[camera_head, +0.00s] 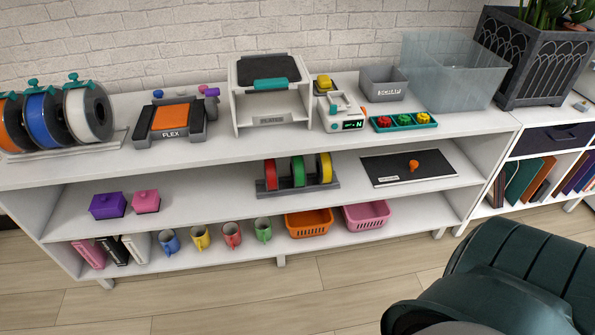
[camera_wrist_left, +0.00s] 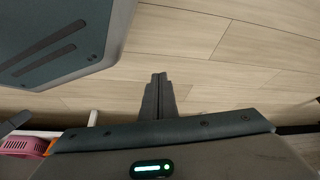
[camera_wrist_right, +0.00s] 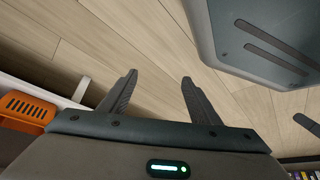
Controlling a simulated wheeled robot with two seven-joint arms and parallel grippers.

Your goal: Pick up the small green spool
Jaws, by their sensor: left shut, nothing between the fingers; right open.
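A green spool (camera_head: 298,171) stands upright in a grey holder (camera_head: 299,188) on the middle shelf, between a red spool (camera_head: 271,175) and a yellow spool (camera_head: 324,168). My left gripper (camera_wrist_left: 158,76) is shut and empty, with only floor behind it in the left wrist view. My right gripper (camera_wrist_right: 159,76) is open and empty, also over floor in the right wrist view. Neither gripper shows in the head view, and neither wrist view shows the spool.
Right of the holder lies a black board (camera_head: 408,168) with an orange knob. Left are purple (camera_head: 108,206) and pink (camera_head: 146,201) boxes. The orange basket (camera_head: 309,222) and pink basket (camera_head: 366,215) are below. The upper shelf carries large spools (camera_head: 88,112) and a printer (camera_head: 270,92).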

